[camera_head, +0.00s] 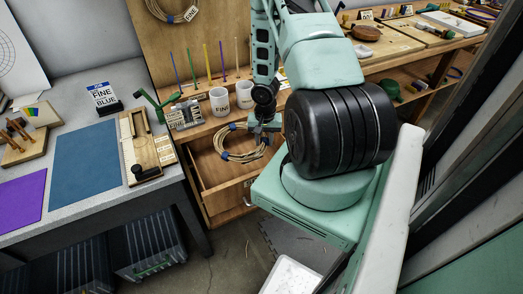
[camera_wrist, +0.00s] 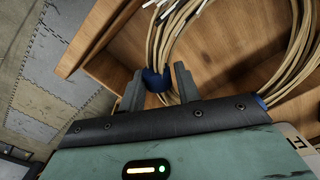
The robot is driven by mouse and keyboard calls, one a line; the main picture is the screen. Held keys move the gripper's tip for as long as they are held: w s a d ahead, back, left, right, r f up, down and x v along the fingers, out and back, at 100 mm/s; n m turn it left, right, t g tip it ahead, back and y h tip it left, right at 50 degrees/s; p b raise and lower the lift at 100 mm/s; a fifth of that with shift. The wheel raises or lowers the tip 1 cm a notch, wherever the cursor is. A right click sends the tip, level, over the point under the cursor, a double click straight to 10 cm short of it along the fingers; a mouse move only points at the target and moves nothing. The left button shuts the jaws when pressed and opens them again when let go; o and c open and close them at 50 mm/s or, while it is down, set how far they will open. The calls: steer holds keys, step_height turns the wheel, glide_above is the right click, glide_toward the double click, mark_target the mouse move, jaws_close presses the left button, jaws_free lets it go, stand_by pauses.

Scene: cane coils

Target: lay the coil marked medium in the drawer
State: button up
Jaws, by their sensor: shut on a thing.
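My gripper (camera_head: 264,127) is shut on a coil of tan cane (camera_head: 240,157) above the open wooden drawer (camera_head: 232,191). In the wrist view, the two fingers (camera_wrist: 158,82) close around a blue binding on the coil (camera_wrist: 172,42), whose strands loop up and to the right. The coil lies over the drawer's wooden interior (camera_wrist: 112,62). I cannot tell whether the coil touches the drawer floor. No size mark on it is readable. A white tag with a partly cut-off letter (camera_wrist: 296,138) shows at the right edge of the wrist view.
White mugs (camera_head: 220,101) and upright coloured sticks (camera_head: 207,62) stand on the bench above the drawer. Another coil (camera_head: 172,10) hangs on the wooden board. A grey table (camera_head: 60,215) with blue and purple mats is at left. Dark crates (camera_head: 148,245) sit below it.

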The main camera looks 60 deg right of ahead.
step_height(320, 180, down, 13)
steer(key=b, duration=1.1)
steer(key=shift+r, duration=0.1)
steer(key=o, duration=1)
step_height(320, 180, up, 17)
steer(key=p, duration=0.4)
steer(key=shift+d, duration=0.15)
steer(key=shift+r, duration=0.2)
